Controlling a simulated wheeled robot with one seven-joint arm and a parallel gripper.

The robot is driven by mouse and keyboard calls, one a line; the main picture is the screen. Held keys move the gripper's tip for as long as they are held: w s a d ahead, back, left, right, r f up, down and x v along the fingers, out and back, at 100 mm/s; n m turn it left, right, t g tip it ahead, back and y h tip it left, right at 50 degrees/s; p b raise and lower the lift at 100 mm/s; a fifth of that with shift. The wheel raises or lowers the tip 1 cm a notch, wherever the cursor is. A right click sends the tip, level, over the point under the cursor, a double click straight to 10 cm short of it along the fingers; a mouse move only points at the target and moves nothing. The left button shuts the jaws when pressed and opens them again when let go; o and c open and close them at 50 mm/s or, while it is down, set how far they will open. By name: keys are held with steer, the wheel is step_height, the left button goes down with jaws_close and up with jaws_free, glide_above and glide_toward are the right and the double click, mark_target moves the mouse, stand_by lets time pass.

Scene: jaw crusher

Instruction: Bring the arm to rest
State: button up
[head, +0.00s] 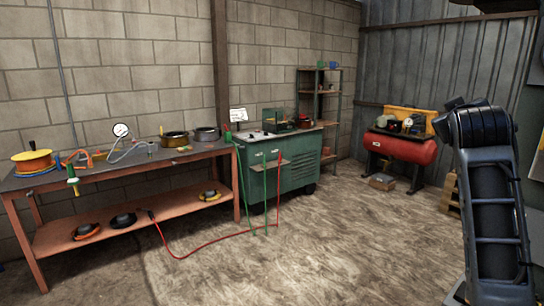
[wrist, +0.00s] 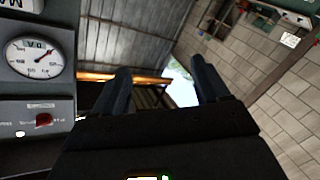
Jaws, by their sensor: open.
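My gripper (wrist: 160,90) shows in the wrist view with its two dark fingers spread well apart and nothing between them. The wrist view is tilted, with the shed wall and roof beyond the fingers. In the head view a part of my arm (head: 490,190) stands upright at the right edge; the gripper itself is not visible there. A grey panel with a round white gauge (wrist: 33,57) and a red knob (wrist: 43,119) is close to the left of the fingers in the wrist view.
An orange workbench (head: 120,172) with tools and reels stands along the left wall. A green cabinet (head: 285,185), a shelf (head: 319,110) and a red compressor tank (head: 400,148) stand behind. Red and green leads hang to the floor. The concrete floor (head: 340,250) in the middle is clear.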

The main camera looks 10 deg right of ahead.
steer(key=s+a+f+n+t+y, duration=0.1)
steer(key=s+a+f+y, duration=0.1)
steer(key=a+f, duration=0.6)
steer(key=s+a+f+n+t+y, duration=0.1)
steer(key=s+a+f+y, duration=0.15)
steer(key=f, duration=0.85)
steer(key=s+a+f+n+y, duration=0.1)
steer(key=s+a+f+y, duration=0.1)
steer(key=s+a+f, duration=0.95)
steer(key=s+a+f+y, duration=0.2)
steer(key=s+a+f, duration=0.2)
steer(key=s, duration=0.5)
steer(key=s+a+r+y, duration=0.1)
steer(key=s+a+r, duration=0.1)
steer(key=s, duration=1)
steer(key=s+a+r+m+y, duration=0.1)
steer(key=s+a, duration=0.3)
steer(key=s, duration=0.8)
steer(key=shift+a+r+y, duration=0.25)
steer(key=shift+r+y, duration=0.35)
steer(key=shift+y, duration=0.05)
